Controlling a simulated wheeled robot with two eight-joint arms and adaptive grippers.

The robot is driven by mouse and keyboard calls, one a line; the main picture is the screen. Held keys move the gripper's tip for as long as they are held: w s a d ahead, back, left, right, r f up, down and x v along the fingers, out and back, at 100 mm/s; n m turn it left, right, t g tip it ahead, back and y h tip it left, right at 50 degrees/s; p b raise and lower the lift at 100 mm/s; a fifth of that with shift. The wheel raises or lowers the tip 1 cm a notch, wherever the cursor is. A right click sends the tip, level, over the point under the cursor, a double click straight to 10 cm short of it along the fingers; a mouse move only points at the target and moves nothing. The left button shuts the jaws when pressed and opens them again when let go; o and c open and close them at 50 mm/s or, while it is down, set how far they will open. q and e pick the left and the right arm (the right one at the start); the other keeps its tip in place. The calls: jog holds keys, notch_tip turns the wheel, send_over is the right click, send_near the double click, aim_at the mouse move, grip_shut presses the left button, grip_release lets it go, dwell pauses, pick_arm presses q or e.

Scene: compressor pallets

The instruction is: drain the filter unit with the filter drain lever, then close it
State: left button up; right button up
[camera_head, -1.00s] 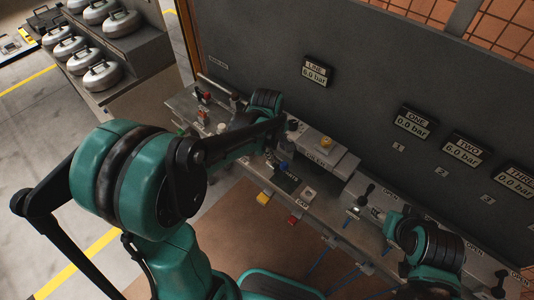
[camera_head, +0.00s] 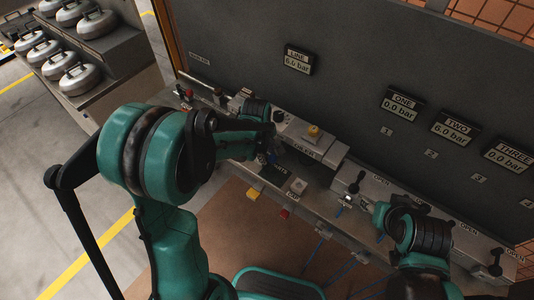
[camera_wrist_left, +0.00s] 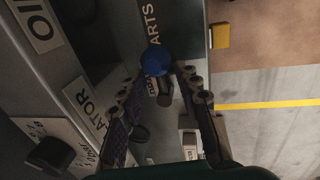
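In the head view, my left arm partly hides this spot. My right gripper (camera_head: 373,208) is by the valve row, its fingers unclear.
A black valve lever (camera_head: 354,186) stands left of my right gripper. Another lever (camera_head: 496,262) is at far right. A yellow block (camera_head: 254,194) and a red button (camera_head: 285,213) sit along the bench's front edge.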

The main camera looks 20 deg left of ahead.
pick_arm(q)
grip_shut()
jog(key=shift+s+m, duration=0.1)
jog(key=shift+m, duration=0.2)
jog(key=m, duration=0.2)
jog(key=shift+s+a+f+m+h, duration=0.1)
jog(key=shift+s+a+m+h, duration=0.1)
jog(key=shift+s+m+h, duration=0.1)
jog(key=m, duration=0.3)
jog(key=a+m+g, duration=0.1)
jog(key=m, duration=0.1)
jog(key=shift+s+h, duration=0.4)
jog(key=m, duration=0.2)
jog(key=a+m+g, duration=0.1)
jog(key=m, duration=0.2)
jog(key=shift+w+a+m+g, duration=0.15)
jog(key=shift+a+m, duration=0.25)
jog(key=shift+m, duration=0.8)
jog(key=shift+s+a+m+g, duration=0.1)
jog(key=shift+a+m+g, duration=0.2)
jog(key=shift+m, duration=0.9)
jog(key=shift+a, duration=0.1)
